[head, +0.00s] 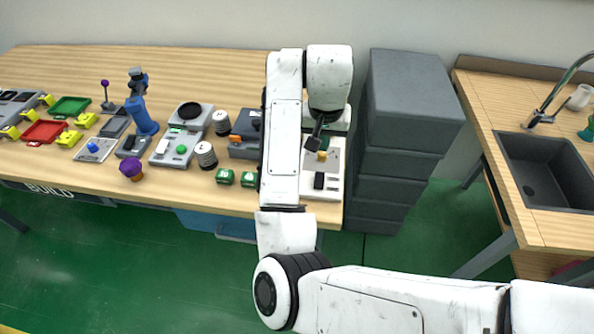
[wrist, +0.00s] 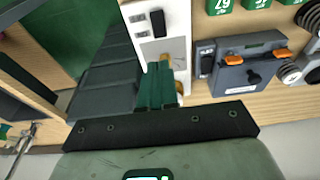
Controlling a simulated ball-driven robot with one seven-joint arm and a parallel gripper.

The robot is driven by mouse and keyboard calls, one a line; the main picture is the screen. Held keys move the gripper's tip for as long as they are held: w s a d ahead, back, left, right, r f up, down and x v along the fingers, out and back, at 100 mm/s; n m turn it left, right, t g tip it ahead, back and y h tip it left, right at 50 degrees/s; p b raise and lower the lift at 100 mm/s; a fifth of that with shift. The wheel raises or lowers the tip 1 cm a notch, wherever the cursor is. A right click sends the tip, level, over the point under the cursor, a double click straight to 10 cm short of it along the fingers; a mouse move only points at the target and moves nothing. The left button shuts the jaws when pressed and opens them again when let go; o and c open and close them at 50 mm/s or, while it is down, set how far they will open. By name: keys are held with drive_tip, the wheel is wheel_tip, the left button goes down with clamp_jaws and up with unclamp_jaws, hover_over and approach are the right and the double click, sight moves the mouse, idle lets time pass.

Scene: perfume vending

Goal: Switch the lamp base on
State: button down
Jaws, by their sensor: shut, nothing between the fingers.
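A white and grey unit (head: 331,188) with a black rocker (head: 319,181) and a small yellow-orange knob (head: 322,156) stands at the table's right end. It looks like the lamp base, but I cannot be sure. It also shows in the wrist view (wrist: 176,22), with its black rocker (wrist: 158,23) and the knob (wrist: 165,58). My gripper (head: 313,145) is over the unit's far part. In the wrist view my gripper (wrist: 158,66) is shut and empty, its tips close beside the knob. I cannot tell whether they touch. The unit's left side is hidden behind my arm in the head view.
A blue-grey box with orange clips (wrist: 243,66) stands beside the unit. A grey drawer stack (head: 405,125) stands right of the table. A sink counter (head: 545,160) is farther right.

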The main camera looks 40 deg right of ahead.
drive_tip(key=p, duration=0.2)
approach(319, 175)
drive_tip(key=f, duration=0.4)
drive_tip(key=d+f, duration=0.1)
drive_tip(key=f, duration=0.1)
drive_tip(key=shift+w+d+f, duration=0.15)
drive_tip(key=shift+w+f, duration=0.2)
drive_tip(key=shift+f, duration=0.05)
